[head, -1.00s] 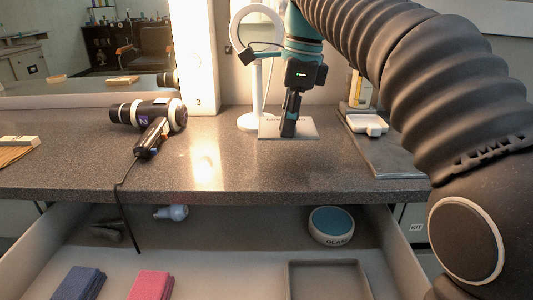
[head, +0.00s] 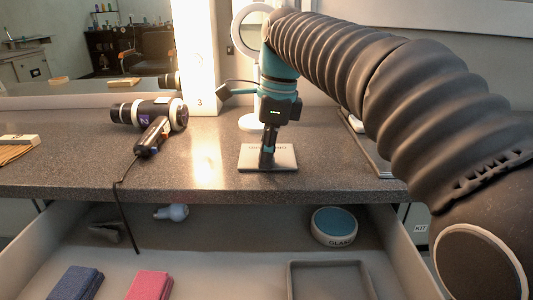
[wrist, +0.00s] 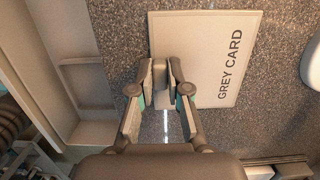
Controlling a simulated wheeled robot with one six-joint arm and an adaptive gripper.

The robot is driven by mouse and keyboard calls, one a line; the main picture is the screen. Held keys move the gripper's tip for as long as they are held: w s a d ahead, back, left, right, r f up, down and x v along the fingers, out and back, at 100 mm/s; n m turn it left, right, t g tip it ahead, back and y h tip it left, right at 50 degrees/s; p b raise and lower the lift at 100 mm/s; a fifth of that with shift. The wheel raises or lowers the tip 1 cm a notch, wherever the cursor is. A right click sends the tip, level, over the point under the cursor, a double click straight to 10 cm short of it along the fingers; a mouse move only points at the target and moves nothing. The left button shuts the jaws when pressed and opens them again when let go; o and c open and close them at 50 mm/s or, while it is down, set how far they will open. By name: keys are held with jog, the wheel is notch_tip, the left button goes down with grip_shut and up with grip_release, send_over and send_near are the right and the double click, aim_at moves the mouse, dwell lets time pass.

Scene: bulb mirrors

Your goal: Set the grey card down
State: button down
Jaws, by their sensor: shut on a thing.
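The grey card (head: 283,165) is a pale flat plate near the middle of the counter. In the wrist view the card (wrist: 235,60) shows the words GREY CARD. My gripper (head: 268,160) points down over it, and in the wrist view my gripper (wrist: 160,74) is shut at the card's edge on a small grey block that seems to be the card's grip. The card looks level and at or just above the counter; I cannot tell whether it touches.
A hair dryer (head: 150,113) lies on the counter (head: 215,170) at left, its cord over the front edge. The white ring-light stand (head: 250,122) is behind the card. Below, an open drawer (head: 230,270) holds a GLASS tub (head: 334,226), a bulb (head: 172,212) and folded cloths (head: 150,285).

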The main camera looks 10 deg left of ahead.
jog(key=shift+f, duration=0.1)
jog(key=c, duration=1.1)
grip_release()
jog(key=shift+c, duration=0.2)
notch_tip(320, 180, up, 12)
jog(key=d+p, duration=0.1)
jog(key=p, duration=0.1)
jog(key=shift+w+d, duration=0.25)
jog(key=shift+d, duration=0.1)
